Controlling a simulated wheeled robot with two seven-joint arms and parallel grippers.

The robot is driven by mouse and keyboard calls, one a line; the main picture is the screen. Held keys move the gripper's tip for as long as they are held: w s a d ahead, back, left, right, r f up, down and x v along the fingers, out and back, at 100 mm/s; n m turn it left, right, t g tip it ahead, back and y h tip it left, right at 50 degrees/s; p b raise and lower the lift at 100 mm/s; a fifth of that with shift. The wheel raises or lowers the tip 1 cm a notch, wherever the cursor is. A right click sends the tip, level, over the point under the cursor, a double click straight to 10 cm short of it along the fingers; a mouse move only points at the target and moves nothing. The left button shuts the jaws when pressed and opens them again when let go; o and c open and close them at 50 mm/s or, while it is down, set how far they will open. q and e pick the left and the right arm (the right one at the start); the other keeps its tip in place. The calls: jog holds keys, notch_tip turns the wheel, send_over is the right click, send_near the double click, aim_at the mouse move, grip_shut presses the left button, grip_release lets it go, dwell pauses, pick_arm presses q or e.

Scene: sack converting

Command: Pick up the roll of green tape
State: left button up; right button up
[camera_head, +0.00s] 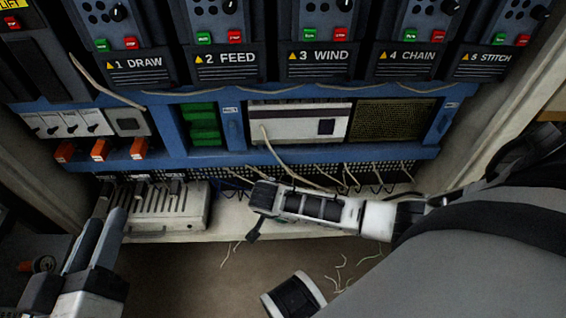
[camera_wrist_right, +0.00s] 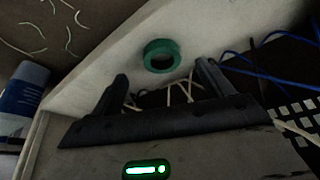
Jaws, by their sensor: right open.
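The roll of green tape (camera_wrist_right: 165,45) shows in the right wrist view as a green ring on a pale shelf surface, past the fingertips and roughly midway between them. I cannot make it out in the head view, where my right arm covers part of the shelf. My right gripper (camera_wrist_right: 162,71) is open, its two dark fingers apart with nothing held between them. In the head view, my right arm reaches in from the right over the shelf. My left gripper (camera_head: 103,222) is at the lower left, in front of a grey slotted block; its jaw opening is unclear.
The grey slotted block (camera_head: 150,212) sits on the pale shelf at the left. A blue frame (camera_head: 232,128) with control panels stands behind. Loose cables (camera_head: 287,170) hang above the shelf; blue cables (camera_wrist_right: 245,61) lie right of the tape. Thread scraps (camera_head: 343,270) lie on the floor.

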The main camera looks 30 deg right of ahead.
jog(key=b+x, duration=0.4)
jog(key=x, duration=0.1)
jog(key=shift+w+d, duration=0.1)
jog(key=shift+w, duration=0.05)
pick_arm(q)
notch_tip(320, 180, up, 7)
jog(key=w+m+t+h, duration=0.2)
jog(key=m+t+h, duration=0.1)
jog(key=m+t, duration=0.1)
jog(key=shift+a+m, duration=0.45)
jog(key=shift+m, duration=0.45)
pick_arm(e)
jog(key=c, duration=1.1)
